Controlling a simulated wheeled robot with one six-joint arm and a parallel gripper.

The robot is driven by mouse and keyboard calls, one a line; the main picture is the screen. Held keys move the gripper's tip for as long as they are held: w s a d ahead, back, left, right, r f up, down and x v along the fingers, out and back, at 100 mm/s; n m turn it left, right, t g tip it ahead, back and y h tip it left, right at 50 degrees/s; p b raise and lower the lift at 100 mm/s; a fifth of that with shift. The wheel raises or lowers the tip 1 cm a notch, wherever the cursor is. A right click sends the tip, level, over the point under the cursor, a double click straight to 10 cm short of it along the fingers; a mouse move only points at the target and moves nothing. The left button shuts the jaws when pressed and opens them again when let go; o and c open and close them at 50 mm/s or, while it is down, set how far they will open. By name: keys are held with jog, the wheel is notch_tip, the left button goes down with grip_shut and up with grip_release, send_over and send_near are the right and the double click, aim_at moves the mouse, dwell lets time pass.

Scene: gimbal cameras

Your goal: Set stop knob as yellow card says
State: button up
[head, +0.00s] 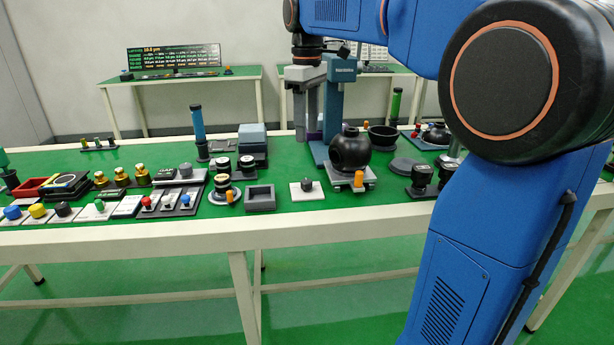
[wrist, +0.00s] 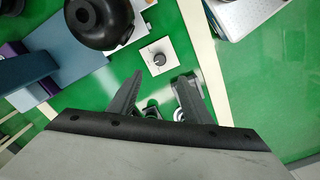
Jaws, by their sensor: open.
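A small dark knob on a white square plate (head: 307,187) stands near the table's front edge, right of a grey square tray. I cannot read a stop label on it. In the wrist view the knob plate (wrist: 158,58) lies just beyond the fingertips, with a white pointer mark on the knob. My gripper (head: 306,132) hangs above and behind the knob in the head view, fingers down. In the wrist view my gripper (wrist: 160,77) is open, with nothing between its fingers. I cannot make out a yellow card in either view.
A black round pot-like device (head: 350,152) stands right of the knob, beside a teal column (head: 337,110). The grey tray (head: 260,198) is left of it. Several buttons, switches and brass parts fill the left of the green table. A text board (head: 175,57) stands behind.

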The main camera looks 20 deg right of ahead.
aim_at(307, 181)
notch_tip(307, 181, down, 14)
jog(key=shift+f, duration=0.2)
dwell(0.4)
jog(key=c, duration=1.1)
